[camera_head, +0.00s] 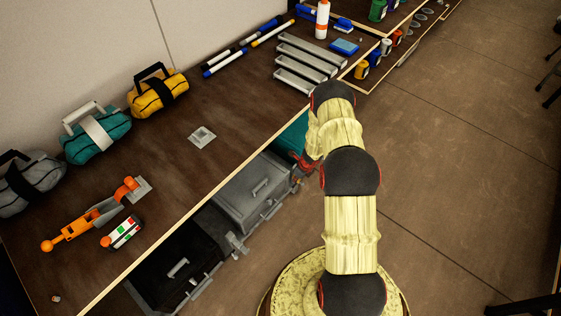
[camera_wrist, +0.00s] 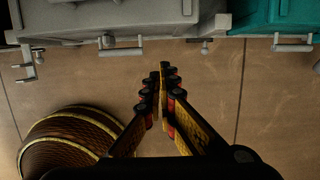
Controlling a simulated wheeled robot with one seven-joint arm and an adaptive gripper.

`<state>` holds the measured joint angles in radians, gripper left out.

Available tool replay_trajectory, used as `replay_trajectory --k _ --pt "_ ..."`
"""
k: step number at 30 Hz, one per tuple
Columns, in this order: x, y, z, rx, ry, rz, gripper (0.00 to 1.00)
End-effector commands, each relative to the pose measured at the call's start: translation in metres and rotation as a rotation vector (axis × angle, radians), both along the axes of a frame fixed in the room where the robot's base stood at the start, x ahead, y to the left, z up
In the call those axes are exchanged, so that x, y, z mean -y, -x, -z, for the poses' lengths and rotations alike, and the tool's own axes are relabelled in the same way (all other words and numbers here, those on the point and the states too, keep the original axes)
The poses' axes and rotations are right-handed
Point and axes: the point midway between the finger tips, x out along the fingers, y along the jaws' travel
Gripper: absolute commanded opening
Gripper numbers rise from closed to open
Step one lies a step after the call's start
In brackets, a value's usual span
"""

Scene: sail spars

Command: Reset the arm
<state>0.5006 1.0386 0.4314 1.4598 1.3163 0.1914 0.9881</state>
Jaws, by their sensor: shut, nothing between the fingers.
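My arm (camera_head: 351,222) rises from my round base and bends toward the bench in the head view. Its far end lies beside the bench's front edge, in front of the storage boxes. My gripper (camera_wrist: 162,72) shows in the wrist view with its fingertips together and nothing between them. It is over the brown floor, short of the grey box and the teal box. In the head view the gripper is mostly hidden behind the arm, with a red and dark part showing near the teal box.
The workbench (camera_head: 225,165) carries a yellow bag (camera_head: 157,92), teal bag (camera_head: 95,133), grey bag (camera_head: 30,183), orange tool (camera_head: 85,222), grey trays (camera_head: 300,68) and markers. Below its edge are a grey box (camera_head: 250,195) and black box (camera_head: 175,265). Floor (camera_head: 465,150) at right is clear.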

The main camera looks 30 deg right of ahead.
Motion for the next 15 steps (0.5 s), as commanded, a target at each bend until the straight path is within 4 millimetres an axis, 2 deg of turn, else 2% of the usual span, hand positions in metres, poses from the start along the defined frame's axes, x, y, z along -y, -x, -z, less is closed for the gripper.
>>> replay_trajectory --k 11,14,15 --pt "-0.003 0.0 -0.001 0.007 0.002 -0.049 0.0" --pt "-0.016 0.002 -0.002 0.02 -0.016 -0.182 0.0" --pt "-0.028 0.012 0.0 0.017 -0.033 -0.261 0.0"
